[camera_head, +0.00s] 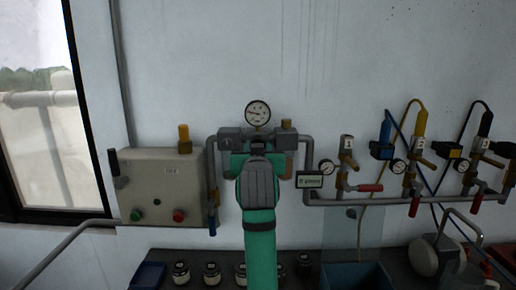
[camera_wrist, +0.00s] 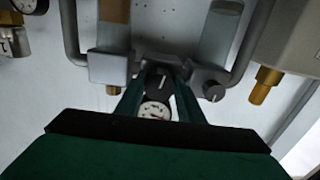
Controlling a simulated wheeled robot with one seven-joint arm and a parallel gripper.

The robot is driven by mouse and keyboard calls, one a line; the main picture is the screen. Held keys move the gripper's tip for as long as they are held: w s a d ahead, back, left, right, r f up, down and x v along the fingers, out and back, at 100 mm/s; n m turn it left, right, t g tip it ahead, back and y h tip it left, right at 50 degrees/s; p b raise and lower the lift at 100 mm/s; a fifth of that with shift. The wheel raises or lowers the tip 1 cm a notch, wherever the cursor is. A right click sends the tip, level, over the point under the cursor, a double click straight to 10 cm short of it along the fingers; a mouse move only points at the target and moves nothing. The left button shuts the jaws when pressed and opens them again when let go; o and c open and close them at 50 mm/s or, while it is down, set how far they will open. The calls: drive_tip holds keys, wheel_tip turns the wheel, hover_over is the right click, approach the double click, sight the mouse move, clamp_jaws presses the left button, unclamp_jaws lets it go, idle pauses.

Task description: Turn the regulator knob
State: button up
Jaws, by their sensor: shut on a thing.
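The regulator assembly (camera_head: 232,132) is a grey block on the wall below a round white gauge (camera_head: 258,113). In the head view my gripper (camera_head: 258,155) covers its front, so the fingertips and what they hold are hidden. In the upside-down wrist view my two green fingers (camera_wrist: 158,80) are shut on a dark round knob (camera_wrist: 157,76) with a pale pointer mark. The gauge (camera_wrist: 155,110) shows between the fingers. A second, smaller dark knob (camera_wrist: 214,91) with a pale mark sits beside them, apart from the fingers.
A beige control box (camera_head: 160,188) with green and red buttons is at left. A small display (camera_head: 310,180) and valves with red handles (camera_head: 368,188) are at right. Grey pipes flank the regulator. Jars (camera_head: 181,272) and a blue bin (camera_head: 355,275) stand below.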

drive_tip(key=shift+f, duration=0.1)
drive_tip(key=o, duration=1)
drive_tip(key=shift+w, duration=0.2)
drive_tip(key=shift+o, duration=0.2)
drive_tip(key=shift+a, duration=0.1)
drive_tip(key=s, duration=1)
drive_tip(key=shift+s, duration=0.35)
